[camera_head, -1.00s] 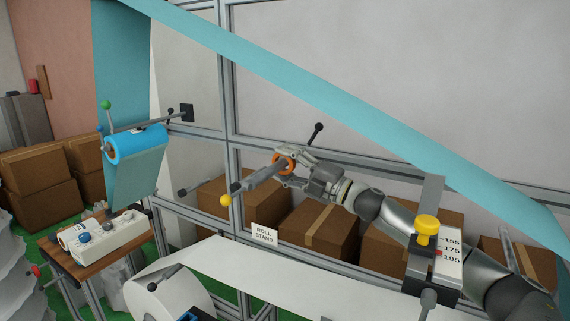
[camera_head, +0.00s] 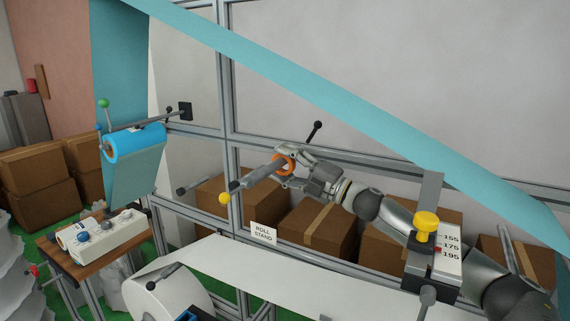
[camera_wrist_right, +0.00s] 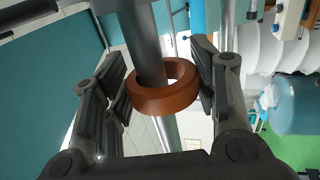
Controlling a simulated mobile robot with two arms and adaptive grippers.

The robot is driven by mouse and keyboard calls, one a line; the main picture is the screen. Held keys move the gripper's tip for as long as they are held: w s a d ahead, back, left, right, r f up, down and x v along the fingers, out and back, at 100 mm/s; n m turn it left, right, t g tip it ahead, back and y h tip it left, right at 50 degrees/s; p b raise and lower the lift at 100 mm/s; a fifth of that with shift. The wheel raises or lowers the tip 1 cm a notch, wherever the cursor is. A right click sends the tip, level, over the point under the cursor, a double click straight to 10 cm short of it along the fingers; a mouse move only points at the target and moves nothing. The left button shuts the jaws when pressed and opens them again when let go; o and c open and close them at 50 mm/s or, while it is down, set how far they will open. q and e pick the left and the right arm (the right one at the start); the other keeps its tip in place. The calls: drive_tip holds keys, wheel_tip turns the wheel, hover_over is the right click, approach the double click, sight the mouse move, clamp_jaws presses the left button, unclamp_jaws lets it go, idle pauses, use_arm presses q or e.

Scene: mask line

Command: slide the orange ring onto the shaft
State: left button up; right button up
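The orange ring (camera_head: 290,165) sits around the grey shaft (camera_head: 262,175), which slants from the upper right down toward the yellow ball. My right gripper (camera_head: 283,166) has one finger above and one below the ring, and appears shut on it. In the right wrist view the ring (camera_wrist_right: 165,98) lies between the two fingers of the right gripper (camera_wrist_right: 162,88), with its sides against the pads. The shaft (camera_wrist_right: 148,45) runs from the top of that view into the ring's opening. My left gripper is not in view.
A yellow ball (camera_head: 224,198) is by the shaft's near end. A black-knobbed lever (camera_head: 314,133) stands just behind my gripper. The teal web (camera_head: 330,105) crosses above my arm, and a white web (camera_head: 245,265) lies below. A yellow knob (camera_head: 426,222) is near my forearm.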

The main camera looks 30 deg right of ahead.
sight(294, 168)
drive_tip(key=o, duration=0.4)
drive_tip(key=shift+c, duration=0.2)
drive_tip(key=shift+s+d+f, duration=0.2)
drive_tip(key=shift+s+d, duration=0.1)
drive_tip(key=shift+s, duration=0.1)
drive_tip(key=v, duration=0.7)
drive_tip(key=shift+s+f, duration=0.1)
drive_tip(key=shift+v, duration=1.85)
